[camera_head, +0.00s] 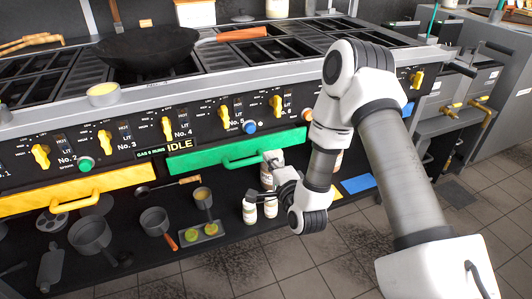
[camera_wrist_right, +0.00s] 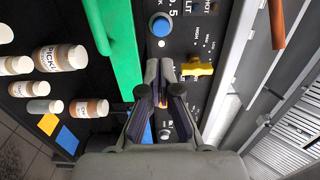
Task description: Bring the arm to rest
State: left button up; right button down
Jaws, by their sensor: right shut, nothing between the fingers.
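My right arm (camera_head: 392,160) comes in from the lower right of the head view, rises to a bend and drops to the wrist in front of the stove. My right gripper (camera_head: 273,160) is at the front of the green drawer panel, near its right part. In the right wrist view the gripper (camera_wrist_right: 163,72) is shut with nothing held. The green panel (camera_wrist_right: 117,45) lies to its left there, a blue button (camera_wrist_right: 160,24) above it and a yellow knob (camera_wrist_right: 197,68) to its right. My left gripper is not in view.
A black wok (camera_head: 147,50) with an orange handle sits on the stove top. A yellow drawer panel (camera_head: 75,195) is at the left. Several white bottles (camera_head: 250,208) stand on the lower shelf by my gripper. Ladles and pans (camera_head: 90,236) are further left. The tiled floor (camera_head: 390,240) is clear.

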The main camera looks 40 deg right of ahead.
dwell(0.4)
jog(key=s+a+f+n+g+y, duration=0.35)
jog(key=a+f, duration=0.35)
jog(key=f, duration=0.5)
jog(key=s+a+f+n+g, duration=0.3)
jog(key=s+f+n+g, duration=0.2)
jog(key=s+f, duration=0.3)
jog(key=s+a+f+n+g, duration=0.3)
jog(key=s+f+n+g, duration=0.3)
jog(key=s, duration=0.5)
jog(key=s+f+n+g, duration=0.2)
jog(key=s+n+g, duration=0.1)
jog(key=s+n, duration=0.4)
notch_tip(320, 180, up, 20)
jog(key=m+p, duration=0.1)
jog(key=p, duration=1.8)
jog(key=shift+s+d+f, duration=0.2)
jog(key=shift+s+f, duration=0.05)
